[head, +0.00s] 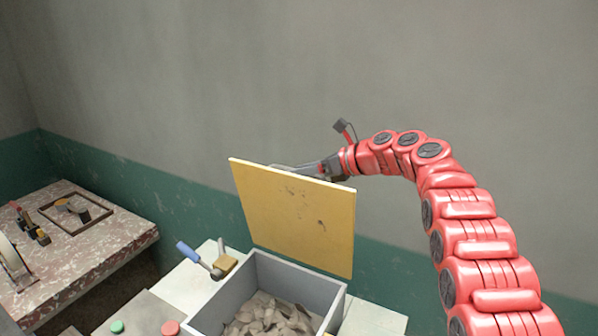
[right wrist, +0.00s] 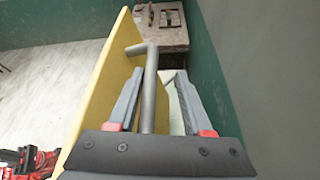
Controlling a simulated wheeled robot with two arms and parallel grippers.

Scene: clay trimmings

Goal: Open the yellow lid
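The yellow lid (head: 295,215) stands up steeply at the back of a grey bin (head: 215,295), and the bin's mouth is uncovered. Grey clay trimmings (head: 268,317) lie inside. My right gripper (head: 298,168) is behind the lid near its top edge, partly hidden by it. In the right wrist view the lid (right wrist: 100,85) is at the left, with a grey bar handle (right wrist: 148,95) on its back side. The handle runs between the fingers of my right gripper (right wrist: 159,73), which are apart, with a gap visible on its right. My left gripper is not in view.
A blue-handled tool (head: 192,255) and a tan block (head: 226,264) lie left of the bin. Green (head: 117,327) and red (head: 170,327) round buttons are in front. A speckled table (head: 120,232) stands further left. The wall (head: 450,90) is close behind the lid.

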